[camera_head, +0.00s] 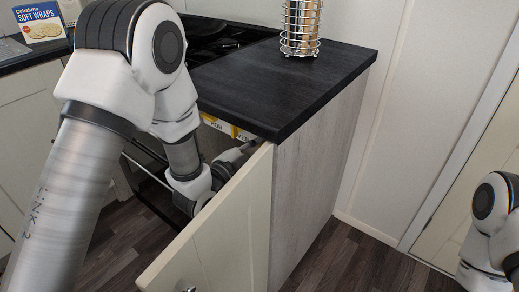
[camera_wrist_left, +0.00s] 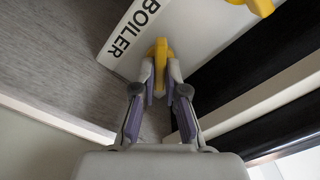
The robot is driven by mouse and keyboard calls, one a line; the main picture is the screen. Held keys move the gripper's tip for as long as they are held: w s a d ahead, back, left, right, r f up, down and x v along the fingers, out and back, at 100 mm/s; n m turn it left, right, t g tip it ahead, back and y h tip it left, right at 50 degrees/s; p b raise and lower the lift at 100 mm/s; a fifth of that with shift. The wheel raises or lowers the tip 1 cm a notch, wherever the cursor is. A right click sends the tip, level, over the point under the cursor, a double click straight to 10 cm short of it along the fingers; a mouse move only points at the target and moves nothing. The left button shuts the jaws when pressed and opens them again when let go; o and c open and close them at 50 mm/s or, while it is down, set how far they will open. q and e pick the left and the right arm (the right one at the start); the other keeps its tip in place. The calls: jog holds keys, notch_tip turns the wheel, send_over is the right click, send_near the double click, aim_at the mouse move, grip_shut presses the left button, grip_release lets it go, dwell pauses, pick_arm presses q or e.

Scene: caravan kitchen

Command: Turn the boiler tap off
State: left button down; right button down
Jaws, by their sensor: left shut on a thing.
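The yellow boiler tap (camera_wrist_left: 161,50) is at the top middle of the left wrist view, on a white panel (camera_wrist_left: 190,35) beside the black word BOILER. My left gripper (camera_wrist_left: 161,74) has its two fingers closed on the tap's handle from both sides. In the head view my left gripper (camera_head: 238,156) reaches into the open cupboard under the counter; its fingertips and the tap are mostly hidden there. My right arm (camera_head: 490,225) shows at the right edge, but its gripper is out of view.
The cream cupboard door (camera_head: 225,235) stands open in front of my left forearm. A black countertop (camera_head: 285,85) overhangs the cupboard and bears a wire rack (camera_head: 300,28). Another yellow tap (camera_wrist_left: 262,5) is near the boiler tap. The floor (camera_head: 325,255) right of the cupboard is clear.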

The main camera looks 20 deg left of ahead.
pick_arm(q)
jog(key=shift+d+f+m+b, duration=0.15)
jog(key=shift+m+b, duration=0.95)
jog(key=shift+m, duration=0.9)
jog(key=shift+a+f+m+b, duration=0.1)
jog(key=shift+m+b, duration=0.95)
jog(key=shift+m, duration=0.95)
jog(key=c, duration=1.2)
grip_release()
jog(key=v, duration=0.7)
jog(key=shift+s+r, duration=0.1)
jog(key=shift+s, duration=0.15)
